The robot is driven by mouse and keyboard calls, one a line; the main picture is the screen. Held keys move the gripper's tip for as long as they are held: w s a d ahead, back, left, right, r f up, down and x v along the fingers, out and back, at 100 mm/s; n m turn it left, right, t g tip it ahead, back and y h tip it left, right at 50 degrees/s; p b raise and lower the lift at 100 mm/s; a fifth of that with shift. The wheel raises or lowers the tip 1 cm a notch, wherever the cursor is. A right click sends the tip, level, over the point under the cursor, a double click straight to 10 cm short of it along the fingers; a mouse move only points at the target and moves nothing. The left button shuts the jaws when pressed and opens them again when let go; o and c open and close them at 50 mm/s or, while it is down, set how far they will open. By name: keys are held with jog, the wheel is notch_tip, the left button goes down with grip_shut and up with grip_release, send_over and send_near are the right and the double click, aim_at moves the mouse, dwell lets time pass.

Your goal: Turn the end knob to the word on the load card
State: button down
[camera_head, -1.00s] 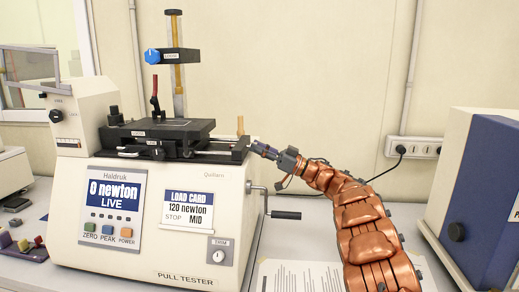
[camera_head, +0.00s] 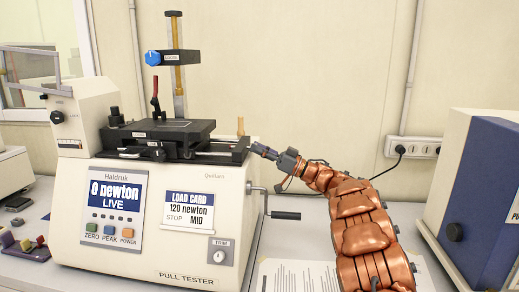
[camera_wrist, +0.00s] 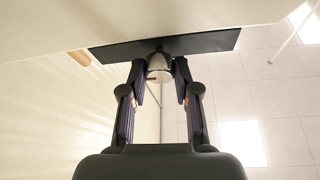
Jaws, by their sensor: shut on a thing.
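The pull tester (camera_head: 150,225) is a cream machine with a black slide (camera_head: 215,153) on top. Its load card (camera_head: 189,209) reads 120 newton, STOP MID. The end knob (camera_wrist: 160,68) shows in the wrist view as a small silvery knob below a dark plate. My gripper (camera_wrist: 160,76) has one finger on each side of it and is shut on it. In the head view my gripper (camera_head: 262,151) is at the right end of the slide and hides the knob. No words or pointer for the knob can be read.
A crank handle (camera_head: 285,215) sticks out from the tester's right side below my gripper. A printed sheet (camera_head: 295,275) lies on the table in front. A blue-fronted box (camera_head: 482,190) stands at the right. A wall socket (camera_head: 415,148) with a plugged cable is behind.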

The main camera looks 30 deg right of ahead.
jog(key=c, duration=0.9)
grip_release()
jog(key=shift+o, duration=0.2)
jog(key=v, duration=1.2)
